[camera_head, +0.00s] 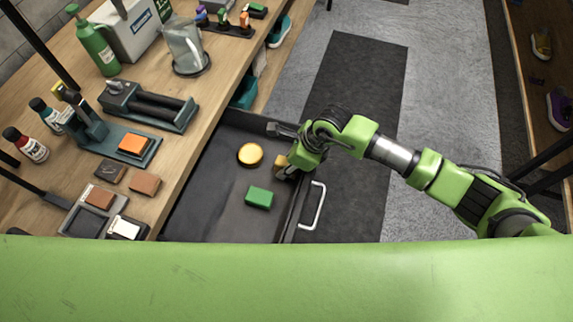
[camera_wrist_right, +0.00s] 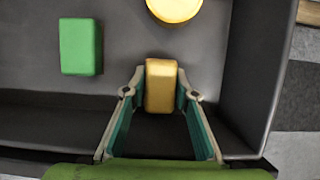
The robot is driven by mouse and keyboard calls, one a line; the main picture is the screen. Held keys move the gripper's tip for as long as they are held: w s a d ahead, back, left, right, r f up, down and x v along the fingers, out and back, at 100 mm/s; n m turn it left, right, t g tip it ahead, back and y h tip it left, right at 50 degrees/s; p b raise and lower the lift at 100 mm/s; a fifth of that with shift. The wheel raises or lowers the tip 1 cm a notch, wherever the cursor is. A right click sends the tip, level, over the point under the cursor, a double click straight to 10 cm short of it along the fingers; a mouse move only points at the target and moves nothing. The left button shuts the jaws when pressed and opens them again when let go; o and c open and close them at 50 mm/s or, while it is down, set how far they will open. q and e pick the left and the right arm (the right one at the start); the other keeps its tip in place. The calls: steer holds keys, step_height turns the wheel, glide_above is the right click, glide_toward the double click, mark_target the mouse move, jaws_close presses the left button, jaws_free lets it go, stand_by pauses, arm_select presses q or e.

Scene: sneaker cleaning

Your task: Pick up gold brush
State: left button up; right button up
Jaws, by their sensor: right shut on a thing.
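The gold brush (camera_head: 281,161) is a small rounded yellow block inside the open dark drawer (camera_head: 195,208), near the drawer's right wall. In the right wrist view the gold brush (camera_wrist_right: 160,84) sits between the fingertips of my right gripper (camera_wrist_right: 160,95). My right gripper (camera_head: 287,168) is shut on it, reaching over the drawer's right side in the head view. Whether the brush touches the drawer floor is hard to tell. My left gripper is not in view.
A green block (camera_head: 259,197) and a round gold tin (camera_head: 250,154) lie in the drawer close by. The drawer's white handle (camera_head: 317,206) is on its right. The wooden bench (camera_head: 190,142) at left holds bottles, blocks and tools.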

step_height(320, 180, up, 10)
steer(key=shift+f+b, duration=0.1)
steer(key=shift+b, duration=0.6)
steer(key=shift+o, duration=0.7)
steer(key=shift+c, duration=0.3)
stand_by(0.5)
